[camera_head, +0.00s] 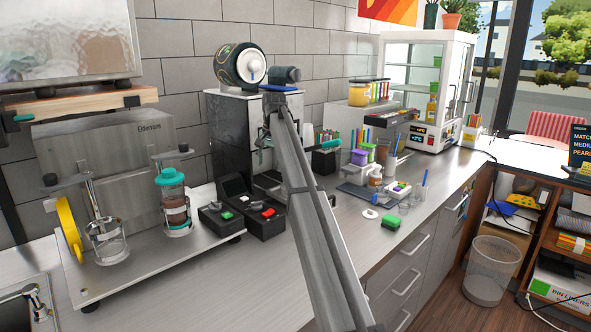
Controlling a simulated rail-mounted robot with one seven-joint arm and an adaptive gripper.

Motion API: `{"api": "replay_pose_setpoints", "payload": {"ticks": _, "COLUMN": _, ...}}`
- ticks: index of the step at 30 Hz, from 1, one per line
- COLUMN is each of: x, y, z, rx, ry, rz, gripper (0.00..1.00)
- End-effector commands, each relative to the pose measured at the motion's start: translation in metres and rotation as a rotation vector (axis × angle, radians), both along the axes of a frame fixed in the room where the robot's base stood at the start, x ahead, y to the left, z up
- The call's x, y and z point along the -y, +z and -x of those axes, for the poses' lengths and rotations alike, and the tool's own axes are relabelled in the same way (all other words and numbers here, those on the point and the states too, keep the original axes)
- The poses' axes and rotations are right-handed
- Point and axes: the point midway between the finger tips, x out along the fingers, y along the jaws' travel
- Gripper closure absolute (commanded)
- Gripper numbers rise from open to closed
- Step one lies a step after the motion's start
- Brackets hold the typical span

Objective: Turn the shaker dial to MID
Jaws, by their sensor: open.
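A metal shaker machine (110,142) with a dark name label stands on the counter at the left. I cannot tell which part is the dial, and no MID mark is readable. My gripper (264,140) hangs at the far end of my arm, before the black sealer, apart from the shaker machine. It is open, mostly hidden, and seems empty.
The tall black cup sealer (226,135) carries a film roll (240,65). A white display cabinet (428,80) stands at the back right. Small tubs, cups and pens crowd the counter right of my arm. The front left counter (170,300) is clear. A mesh bin (492,270) stands on the floor.

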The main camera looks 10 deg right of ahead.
Motion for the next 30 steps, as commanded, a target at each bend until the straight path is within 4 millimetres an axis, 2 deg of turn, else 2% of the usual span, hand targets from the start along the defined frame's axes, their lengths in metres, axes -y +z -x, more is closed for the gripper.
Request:
{"api": "replay_pose_setpoints", "payload": {"ticks": 9, "x": 0.043, "y": -0.017, "z": -0.009, "rx": 0.041, "ry": -0.006, "rz": -0.014, "gripper": 0.33}}
{"api": "replay_pose_setpoints", "payload": {"ticks": 15, "x": 0.060, "y": -0.022, "z": -0.012, "rx": 0.059, "ry": -0.005, "rz": -0.020, "gripper": 0.33}}
{"api": "replay_pose_setpoints", "payload": {"ticks": 21, "x": 0.068, "y": -0.024, "z": -0.014, "rx": 0.066, "ry": -0.006, "rz": -0.023, "gripper": 0.33}}
{"api": "replay_pose_setpoints", "payload": {"ticks": 30, "x": 0.068, "y": -0.024, "z": -0.014, "rx": 0.067, "ry": -0.007, "rz": -0.023, "gripper": 0.33}}
